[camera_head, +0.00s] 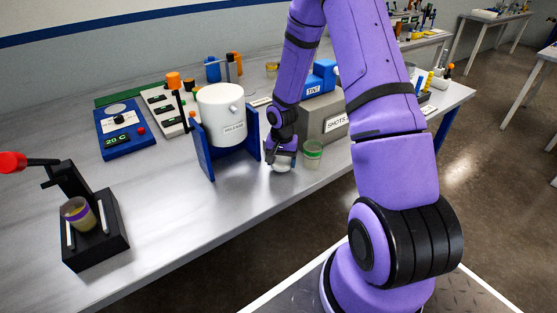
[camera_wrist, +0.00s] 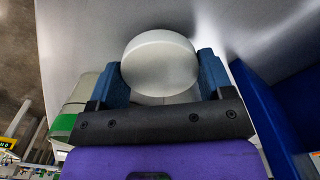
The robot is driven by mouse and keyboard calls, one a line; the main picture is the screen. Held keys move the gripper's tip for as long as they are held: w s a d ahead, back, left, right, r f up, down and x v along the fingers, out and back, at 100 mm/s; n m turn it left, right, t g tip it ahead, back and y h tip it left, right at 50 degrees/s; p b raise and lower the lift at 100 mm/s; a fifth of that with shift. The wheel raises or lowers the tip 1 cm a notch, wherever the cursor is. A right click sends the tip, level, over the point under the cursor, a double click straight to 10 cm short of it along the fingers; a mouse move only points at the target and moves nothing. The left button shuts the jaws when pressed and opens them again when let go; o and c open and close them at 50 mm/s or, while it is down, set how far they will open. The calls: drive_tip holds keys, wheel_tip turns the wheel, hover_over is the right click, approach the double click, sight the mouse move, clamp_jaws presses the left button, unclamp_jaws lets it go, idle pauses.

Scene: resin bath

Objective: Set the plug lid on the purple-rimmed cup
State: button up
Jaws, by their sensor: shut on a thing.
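The plug lid (camera_head: 282,168) is a white round piece at the middle of the bench. My gripper (camera_head: 281,158) is shut on it from above, and in the wrist view the white disc (camera_wrist: 160,58) sits between the two blue fingers. I cannot tell whether the lid touches the bench top. The purple-rimmed cup (camera_head: 76,208) stands in a black press-like stand (camera_head: 112,240) at the far left, well away from my gripper. The cup has a yellowish body, and its top looks open.
A green-rimmed cup (camera_head: 313,150) stands close to the right of my gripper. A white canister (camera_head: 221,112) between blue panels (camera_head: 203,155) stands just left. A grey block (camera_head: 325,118) and a blue scale (camera_head: 125,135) are further back.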

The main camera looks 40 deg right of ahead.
drive_tip(key=shift+d+f, duration=0.1)
drive_tip(key=shift+f, duration=0.4)
drive_tip(key=shift+f, duration=0.1)
drive_tip(key=o, duration=0.9)
